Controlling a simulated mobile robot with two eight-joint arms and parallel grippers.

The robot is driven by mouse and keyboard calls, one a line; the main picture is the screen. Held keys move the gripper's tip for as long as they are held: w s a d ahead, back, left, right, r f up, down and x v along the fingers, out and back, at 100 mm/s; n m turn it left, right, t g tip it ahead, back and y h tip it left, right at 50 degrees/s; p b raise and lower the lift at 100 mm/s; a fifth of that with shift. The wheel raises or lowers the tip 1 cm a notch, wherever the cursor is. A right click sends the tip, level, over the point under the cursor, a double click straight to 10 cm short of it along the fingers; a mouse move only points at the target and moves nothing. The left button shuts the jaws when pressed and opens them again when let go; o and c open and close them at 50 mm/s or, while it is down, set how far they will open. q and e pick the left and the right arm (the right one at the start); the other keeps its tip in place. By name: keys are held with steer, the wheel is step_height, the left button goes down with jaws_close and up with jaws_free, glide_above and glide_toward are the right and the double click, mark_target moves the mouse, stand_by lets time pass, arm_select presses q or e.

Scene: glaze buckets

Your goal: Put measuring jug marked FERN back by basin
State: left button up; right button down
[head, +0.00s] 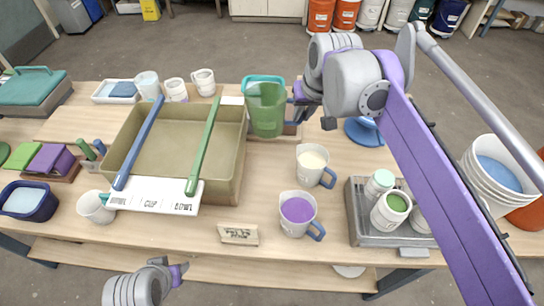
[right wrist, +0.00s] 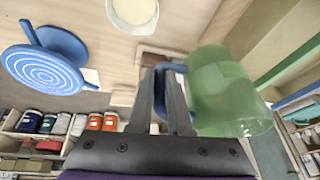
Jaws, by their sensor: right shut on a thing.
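A green, see-through jug (head: 266,108) is by the right wall of the khaki basin (head: 225,187); no marking on it is readable. My right gripper (head: 302,106) is shut on its blue handle at its right side. The right wrist view shows the jug (right wrist: 225,95) beside the fingers (right wrist: 165,95), with the blue handle between them. I cannot tell whether the jug touches the board under it. My left gripper (head: 172,272) is low at the front, away from the jug; its fingers are too small to judge.
A blue rod (head: 138,145) and a green rod (head: 204,145) lie across the basin, with a white label strip (head: 152,196) at the front. Jugs of cream (head: 312,163) and purple (head: 297,212) stand to the right. A grey crate (head: 365,232) holds pots. A small sign (head: 238,235) stands in front.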

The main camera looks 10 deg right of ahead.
steer(key=shift+s+f+b, duration=0.15)
steer(key=shift+f+b, duration=0.35)
steer(key=shift+f, duration=4.2)
steer(key=shift+f, duration=0.25)
steer(key=shift+f+b, duration=0.3)
steer(key=shift+f, duration=0.05)
steer(key=c, duration=0.8)
jaws_free()
steer(key=shift+c, duration=0.2)
